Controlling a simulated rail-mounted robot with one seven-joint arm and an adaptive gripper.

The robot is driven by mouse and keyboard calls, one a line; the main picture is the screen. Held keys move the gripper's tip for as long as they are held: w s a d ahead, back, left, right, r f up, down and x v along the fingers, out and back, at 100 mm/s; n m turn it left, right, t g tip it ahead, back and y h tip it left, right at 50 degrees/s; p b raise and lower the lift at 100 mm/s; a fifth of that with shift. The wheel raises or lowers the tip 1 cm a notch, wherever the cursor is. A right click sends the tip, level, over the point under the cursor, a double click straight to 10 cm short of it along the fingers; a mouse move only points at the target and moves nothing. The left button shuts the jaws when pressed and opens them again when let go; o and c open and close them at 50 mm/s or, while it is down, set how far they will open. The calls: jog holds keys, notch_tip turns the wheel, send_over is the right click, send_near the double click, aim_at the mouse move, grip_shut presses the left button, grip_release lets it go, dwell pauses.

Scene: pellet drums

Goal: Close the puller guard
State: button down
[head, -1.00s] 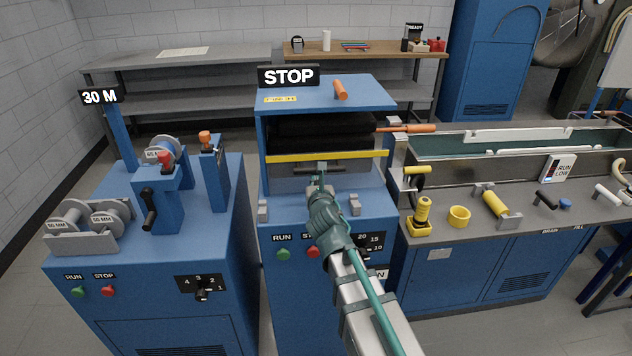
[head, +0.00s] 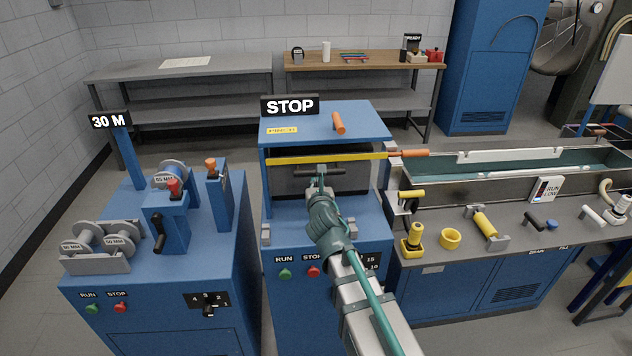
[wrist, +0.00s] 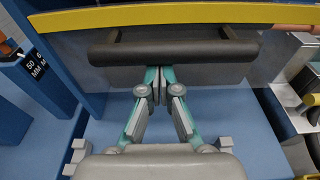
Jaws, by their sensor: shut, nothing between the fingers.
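The puller guard (head: 355,181) is a grey panel with a yellow top edge (head: 300,161) and a dark bar handle (head: 302,172). It stands high across the front of the blue machine under the STOP sign, with a narrow dark gap above the yellow edge. My gripper (head: 321,174) is in front of the guard at the middle of the handle. In the wrist view, the shut, empty fingers (wrist: 160,76) meet at the lower edge of the handle (wrist: 215,52). Whether they touch it is hard to tell.
An orange-handled rod (head: 415,153) lies at the machine's right, close to the guard's right end. A grey bench with yellow tools (head: 450,238) and a trough (head: 540,165) stands to the right. A blue spool machine (head: 150,280) stands to the left.

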notch_tip(320, 180, up, 4)
jog(key=p, duration=0.3)
jog(key=shift+w+a+r, duration=0.1)
jog(key=shift+r, duration=0.25)
jog(key=shift+w, duration=0.1)
jog(key=shift+f+b, duration=0.35)
jog(key=shift+f, duration=0.2)
jog(key=b, duration=0.4)
send_near(313, 162)
jog(key=s+f, duration=0.3)
jog(key=f, duration=0.1)
jog(key=b, duration=0.2)
jog(key=d+b, duration=0.1)
jog(key=shift+s+r+h+b, duration=0.1)
jog(key=shift+r+h+b, duration=0.1)
jog(key=shift+h+b, duration=0.15)
